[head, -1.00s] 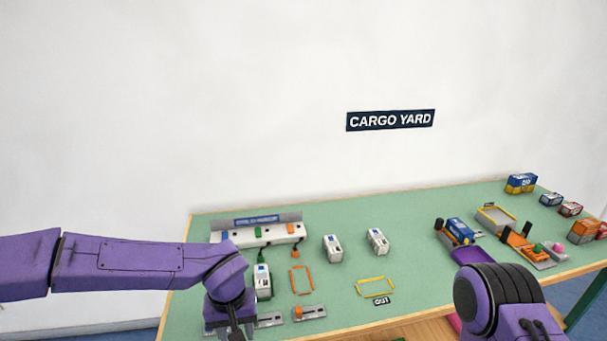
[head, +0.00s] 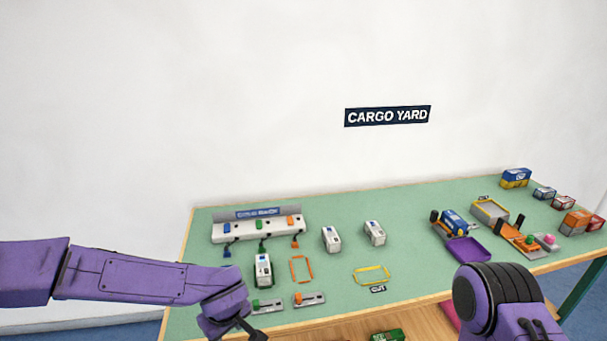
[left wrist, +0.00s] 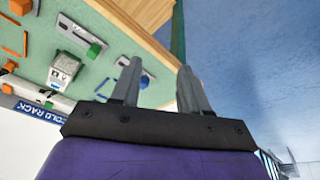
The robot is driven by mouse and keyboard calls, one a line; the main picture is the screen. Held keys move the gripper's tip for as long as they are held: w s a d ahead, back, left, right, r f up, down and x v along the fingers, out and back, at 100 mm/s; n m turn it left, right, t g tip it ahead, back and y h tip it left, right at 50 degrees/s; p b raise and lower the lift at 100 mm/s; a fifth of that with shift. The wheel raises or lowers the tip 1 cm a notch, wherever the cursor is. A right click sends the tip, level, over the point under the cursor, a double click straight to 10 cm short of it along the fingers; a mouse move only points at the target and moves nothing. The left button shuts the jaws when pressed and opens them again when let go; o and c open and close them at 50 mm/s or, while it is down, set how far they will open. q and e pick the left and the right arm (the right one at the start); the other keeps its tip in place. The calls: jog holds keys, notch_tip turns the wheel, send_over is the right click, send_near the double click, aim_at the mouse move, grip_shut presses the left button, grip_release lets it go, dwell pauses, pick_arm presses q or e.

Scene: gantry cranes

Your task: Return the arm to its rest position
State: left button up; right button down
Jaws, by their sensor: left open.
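My left arm comes in from the left in the head view, and its gripper (head: 252,332) is low at the table's front left corner, partly cut off by the bottom edge.
The green table (head: 340,215) holds a cold rack (head: 257,228), white containers (head: 331,239), an orange frame (head: 301,269), a yellow frame (head: 371,274) and slider switches (head: 310,299). Blue cargo (head: 453,221) and a purple tray (head: 468,250) are at right. Floor is clear beyond the table edge.

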pick_arm(q)
jog(key=s+a+f+n+t+y, duration=0.1)
jog(key=s+a+f, duration=0.2)
jog(key=s+f, duration=0.3)
jog(key=s+a+f+n+t+y, duration=0.15)
jog(key=s+a+f, duration=0.3)
jog(key=f, duration=0.45)
jog(key=s+a+f+m+g, duration=0.1)
jog(key=s+a+f+m, duration=0.1)
jog(key=s, duration=0.5)
jog(key=s+a+f+m, duration=0.2)
jog(key=s+a+m, duration=0.1)
jog(key=s, duration=0.5)
jog(key=shift+a+f+g+h, duration=0.2)
jog(key=shift+a+g+h, duration=0.15)
jog(key=shift+a+h, duration=0.1)
